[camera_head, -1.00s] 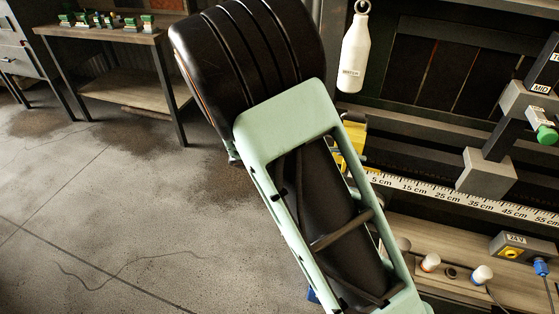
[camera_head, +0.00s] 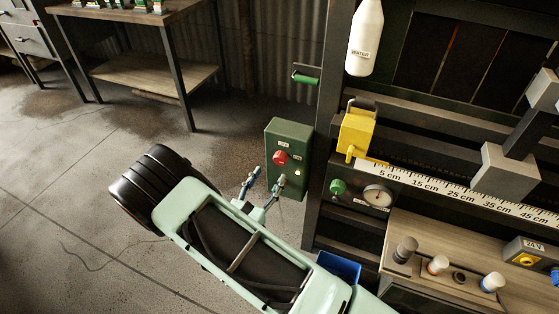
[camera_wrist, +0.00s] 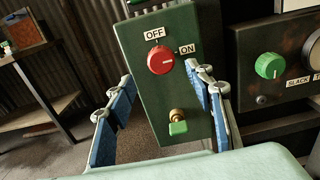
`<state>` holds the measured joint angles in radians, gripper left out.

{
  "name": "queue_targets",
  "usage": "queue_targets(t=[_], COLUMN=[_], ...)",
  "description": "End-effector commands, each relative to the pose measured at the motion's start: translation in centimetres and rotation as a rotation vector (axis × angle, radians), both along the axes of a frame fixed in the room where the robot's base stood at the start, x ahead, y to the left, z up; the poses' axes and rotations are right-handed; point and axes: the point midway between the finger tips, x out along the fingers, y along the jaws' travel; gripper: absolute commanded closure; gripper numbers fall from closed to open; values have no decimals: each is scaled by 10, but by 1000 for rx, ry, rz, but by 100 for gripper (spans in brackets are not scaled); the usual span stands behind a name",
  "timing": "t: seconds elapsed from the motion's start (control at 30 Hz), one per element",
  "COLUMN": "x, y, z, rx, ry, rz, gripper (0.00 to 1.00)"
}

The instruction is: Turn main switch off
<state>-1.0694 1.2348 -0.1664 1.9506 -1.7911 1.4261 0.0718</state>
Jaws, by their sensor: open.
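The main switch is a red round knob (camera_wrist: 161,61) on a dark green box (camera_wrist: 150,98), with an OFF label above and an ON label to its upper right. A pale mark on the knob points right, nearer the ON side. In the head view the knob (camera_head: 280,157) sits on the front of the green box (camera_head: 298,136). My gripper (camera_head: 264,186) is open and empty, below and in front of the box. In the wrist view the two blue-padded fingers of my gripper (camera_wrist: 163,98) flank the lower part of the box, apart from the knob.
A green knob (camera_head: 338,187) and a gauge (camera_head: 377,196) are to the right, below a yellow block (camera_head: 356,131). A blue bin (camera_head: 340,266) is lower right. Floor at left is clear.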

Motion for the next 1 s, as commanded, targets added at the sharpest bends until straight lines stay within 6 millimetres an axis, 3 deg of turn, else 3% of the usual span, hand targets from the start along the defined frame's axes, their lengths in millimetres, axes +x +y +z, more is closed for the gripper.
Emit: queue_targets(t=[0.2, 0.43, 0.83, 1.0], x=[42, 71, 79, 79], y=[-17, -27, -30, -30], z=[0, 0, 0, 0], rx=[1, 1, 1, 1], ry=[-1, 0, 0, 0], rz=[-6, -4, -4, -4], gripper=[52, 52, 52, 69])
